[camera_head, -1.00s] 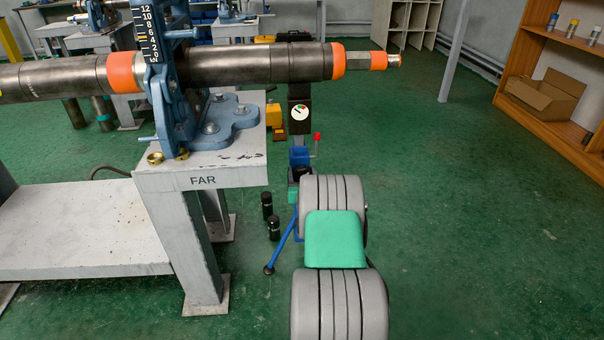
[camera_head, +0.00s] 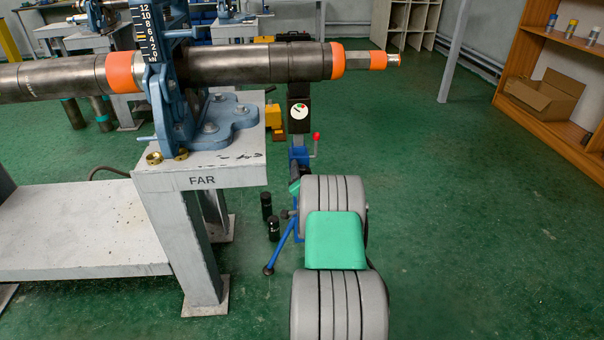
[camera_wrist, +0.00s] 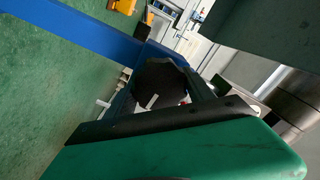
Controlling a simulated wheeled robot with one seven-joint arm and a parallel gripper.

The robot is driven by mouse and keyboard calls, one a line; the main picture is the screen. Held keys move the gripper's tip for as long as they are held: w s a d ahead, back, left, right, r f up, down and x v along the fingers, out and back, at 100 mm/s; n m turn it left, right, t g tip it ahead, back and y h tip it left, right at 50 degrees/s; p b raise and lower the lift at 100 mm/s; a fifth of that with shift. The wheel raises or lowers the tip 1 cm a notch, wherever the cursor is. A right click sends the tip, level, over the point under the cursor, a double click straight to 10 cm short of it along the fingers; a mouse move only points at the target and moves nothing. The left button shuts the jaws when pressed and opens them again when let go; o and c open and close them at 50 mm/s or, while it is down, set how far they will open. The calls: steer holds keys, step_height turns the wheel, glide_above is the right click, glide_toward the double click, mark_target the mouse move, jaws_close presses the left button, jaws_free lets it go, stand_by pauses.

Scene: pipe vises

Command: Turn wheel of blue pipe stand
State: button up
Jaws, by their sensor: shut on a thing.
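The blue pipe stand (camera_head: 299,157) stands on the green floor beyond my arm. It has a red-tipped handle, and blue legs spread on the floor. In the wrist view its blue bar (camera_wrist: 85,33) runs from the upper left to the dark, lobed wheel (camera_wrist: 160,78). My gripper (camera_wrist: 163,93) is at this wheel, with its dark fingers on both sides of it, shut on it. In the head view my arm covers most of the gripper and the wheel.
A grey table (camera_head: 160,180) marked FAR stands at the left with a blue vise (camera_head: 175,90). A long pipe (camera_head: 250,63) with orange bands passes through the vise and over the stand. Two black cylinders (camera_head: 267,207) stand on the floor. The floor at the right is clear.

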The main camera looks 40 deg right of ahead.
steer(key=m+p, duration=0.1)
steer(key=m, duration=0.5)
steer(key=shift+s+f, duration=0.1)
steer(key=shift+f, duration=0.05)
steer(key=m+p, duration=0.2)
steer(key=m, duration=0.5)
steer(key=shift+f, duration=0.2)
steer(key=o, duration=1.1)
steer(key=shift+o, duration=1.3)
steer(key=shift+r, duration=0.1)
steer(key=p+v, duration=0.1)
steer(key=v, duration=0.6)
steer(key=shift+s+a, duration=0.25)
steer(key=shift+s, duration=0.1)
